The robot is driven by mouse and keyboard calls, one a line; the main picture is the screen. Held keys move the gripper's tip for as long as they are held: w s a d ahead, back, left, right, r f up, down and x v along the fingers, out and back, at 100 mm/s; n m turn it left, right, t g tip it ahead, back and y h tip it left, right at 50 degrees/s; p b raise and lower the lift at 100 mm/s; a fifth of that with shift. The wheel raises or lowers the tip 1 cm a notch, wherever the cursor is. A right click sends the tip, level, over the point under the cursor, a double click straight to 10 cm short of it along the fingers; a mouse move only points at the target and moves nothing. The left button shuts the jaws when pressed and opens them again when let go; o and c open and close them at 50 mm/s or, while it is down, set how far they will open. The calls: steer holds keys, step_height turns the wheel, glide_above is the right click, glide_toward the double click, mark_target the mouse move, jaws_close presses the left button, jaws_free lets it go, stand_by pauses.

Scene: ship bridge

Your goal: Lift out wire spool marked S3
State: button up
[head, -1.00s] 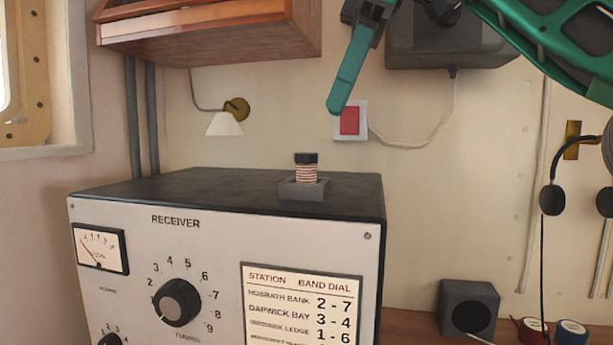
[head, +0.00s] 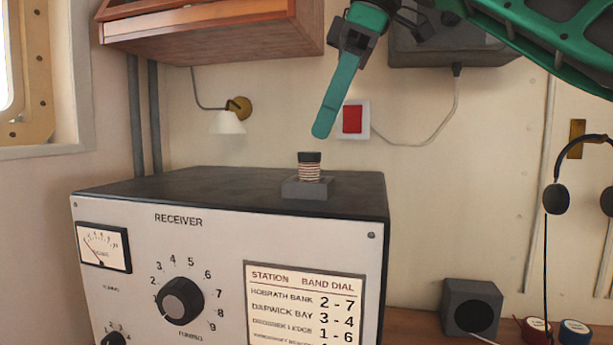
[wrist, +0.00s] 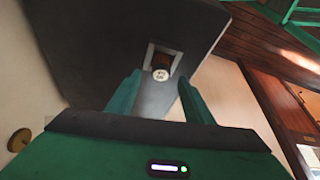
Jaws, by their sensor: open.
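A small spool with a black top and copper-coloured windings (head: 309,168) stands upright in a grey square holder (head: 306,190) on top of the receiver. In the wrist view the spool (wrist: 161,66) shows end-on with a pale round label, whose marking is too small to read with certainty. My gripper (head: 323,134) is in the air above the spool and slightly to its right in the head view, apart from it. In the wrist view my gripper (wrist: 158,92) is open and empty, its two fingers on either side below the spool.
The receiver (head: 215,260) has a flat dark top, clear around the holder. A wooden shelf (head: 215,35) and a grey wall box (head: 460,45) are above. A red switch (head: 353,118) is on the wall behind. A speaker (head: 471,308) and reels (head: 574,332) are lower right.

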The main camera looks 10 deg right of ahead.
mark_target(312, 152)
steer(key=shift+x, duration=2.95)
steer(key=shift+w, duration=0.1)
steer(key=c, duration=1.1)
steer(key=shift+r, duration=0.25)
steer(key=shift+a+r, duration=0.1)
steer(key=shift+r, duration=4.6)
steer(key=shift+r, duration=0.1)
